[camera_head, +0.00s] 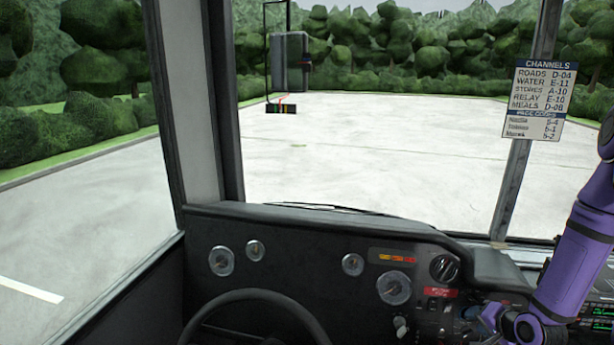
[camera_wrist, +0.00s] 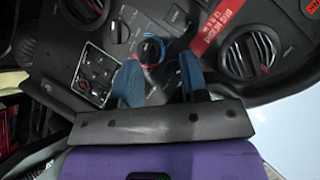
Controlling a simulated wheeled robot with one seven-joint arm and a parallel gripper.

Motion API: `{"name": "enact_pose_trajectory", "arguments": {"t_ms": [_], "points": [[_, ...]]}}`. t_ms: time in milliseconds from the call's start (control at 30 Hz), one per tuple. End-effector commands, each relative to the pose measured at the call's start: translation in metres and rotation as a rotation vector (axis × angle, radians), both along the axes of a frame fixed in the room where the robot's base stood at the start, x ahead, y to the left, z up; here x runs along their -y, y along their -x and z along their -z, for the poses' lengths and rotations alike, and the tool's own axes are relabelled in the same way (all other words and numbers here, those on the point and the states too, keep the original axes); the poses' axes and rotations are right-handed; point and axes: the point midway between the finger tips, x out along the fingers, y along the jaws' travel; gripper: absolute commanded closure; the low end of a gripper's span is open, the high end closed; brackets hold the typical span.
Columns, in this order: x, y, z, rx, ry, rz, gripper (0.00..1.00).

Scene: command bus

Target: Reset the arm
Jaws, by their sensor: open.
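My purple arm comes down along the right side of the head view, and its lower end is in front of the right part of the dashboard (camera_head: 310,238). My gripper (camera_wrist: 162,78) shows in the wrist view with two blue fingers spread apart and nothing between them. Beyond the fingers is a dark control panel (camera_wrist: 120,42) with a round knob (camera_wrist: 152,50) ringed in blue. The fingertips look close to the panel, but I cannot tell whether they touch it. The fingers cannot be made out in the head view.
A steering wheel (camera_head: 255,296) stands at the lower left. A red tag (camera_wrist: 217,27) lies near the right finger. Round vents (camera_wrist: 252,52) flank the panel. A channels card (camera_head: 537,98) hangs by the windshield pillar. Radio units (camera_head: 602,312) are at the far right, beside my arm.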

Motion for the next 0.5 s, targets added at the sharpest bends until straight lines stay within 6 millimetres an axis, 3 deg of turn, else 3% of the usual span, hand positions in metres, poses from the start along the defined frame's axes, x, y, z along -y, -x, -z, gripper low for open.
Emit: {"name": "enact_pose_trajectory", "arguments": {"t_ms": [200, 500], "points": [[0.0, -0.016, -0.06, -0.067, 0.196, -0.084, 0.6], [-0.013, -0.019, -0.145, -0.157, 0.413, -0.169, 0.6]]}}
